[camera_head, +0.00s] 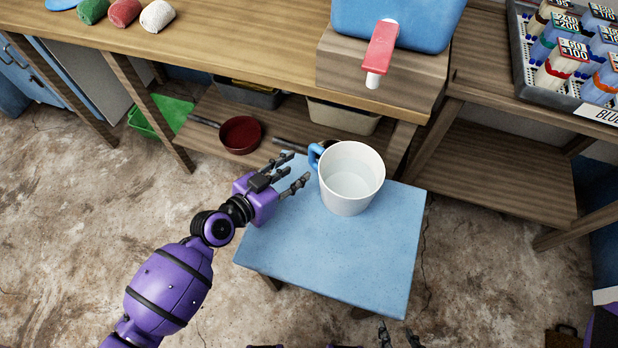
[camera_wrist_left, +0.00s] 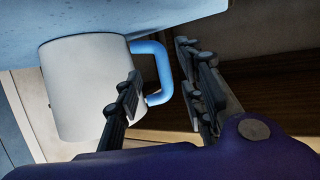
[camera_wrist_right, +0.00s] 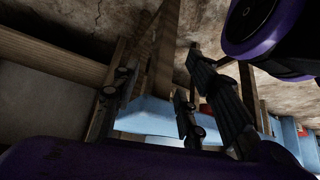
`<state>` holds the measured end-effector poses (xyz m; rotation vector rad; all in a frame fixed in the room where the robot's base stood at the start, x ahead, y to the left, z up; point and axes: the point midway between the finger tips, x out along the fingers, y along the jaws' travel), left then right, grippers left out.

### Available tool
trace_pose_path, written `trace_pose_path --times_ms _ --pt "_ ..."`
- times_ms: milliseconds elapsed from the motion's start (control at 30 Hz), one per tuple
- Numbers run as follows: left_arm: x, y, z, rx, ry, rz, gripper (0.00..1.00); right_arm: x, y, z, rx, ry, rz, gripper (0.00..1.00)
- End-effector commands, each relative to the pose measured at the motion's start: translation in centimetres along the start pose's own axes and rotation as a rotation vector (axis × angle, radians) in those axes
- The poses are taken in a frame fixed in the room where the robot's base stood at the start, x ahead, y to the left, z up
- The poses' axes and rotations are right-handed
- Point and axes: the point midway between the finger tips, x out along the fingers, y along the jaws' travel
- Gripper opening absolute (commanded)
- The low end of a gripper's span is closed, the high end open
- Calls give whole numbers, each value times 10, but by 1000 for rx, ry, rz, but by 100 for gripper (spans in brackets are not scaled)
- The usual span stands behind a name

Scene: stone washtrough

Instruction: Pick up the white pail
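The white pail (camera_head: 350,190) stands upright on a blue-topped stool (camera_head: 310,275) and looks part filled with clear liquid. Its blue handle (camera_head: 314,155) points left toward my left gripper (camera_head: 299,166). In the left wrist view, the pail (camera_wrist_left: 75,90) hangs at the left, and the handle (camera_wrist_left: 162,72) appears between the open fingers of the left gripper (camera_wrist_left: 162,88). One finger overlaps the pail's side in that view; I cannot tell whether it touches. My right gripper (camera_head: 398,337) shows only its fingertips at the bottom edge. In the right wrist view (camera_wrist_right: 150,100) it is open and empty.
A wooden bench (camera_head: 230,40) runs behind the stool, with a blue container (camera_head: 400,20) and a red-handled tool (camera_head: 381,48) on it. A red pan (camera_head: 240,135) and bins sit on the shelf below. A bottle rack (camera_head: 540,70) stands at right.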

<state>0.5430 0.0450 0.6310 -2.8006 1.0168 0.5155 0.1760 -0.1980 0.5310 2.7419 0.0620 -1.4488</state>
Motion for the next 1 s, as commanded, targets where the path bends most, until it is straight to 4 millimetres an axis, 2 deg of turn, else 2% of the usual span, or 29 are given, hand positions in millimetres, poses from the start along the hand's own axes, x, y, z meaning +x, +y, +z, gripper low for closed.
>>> trace_pose_path --times_ms 367,600,900,933,1000 --pt "41 -1 -6 9 13 9 36 -2 -2 -3 4 6 -1 40" --pt "76 -2 -5 8 12 9 36 -1 -2 1 3 -1 -1 40" --pt "82 -2 -5 10 11 8 36 0 0 5 1 -7 0 40" --pt "82 -2 -5 10 11 8 35 0 0 5 1 -7 0 40" --pt "82 -2 -5 10 11 8 26 0 0 5 1 -7 0 40"
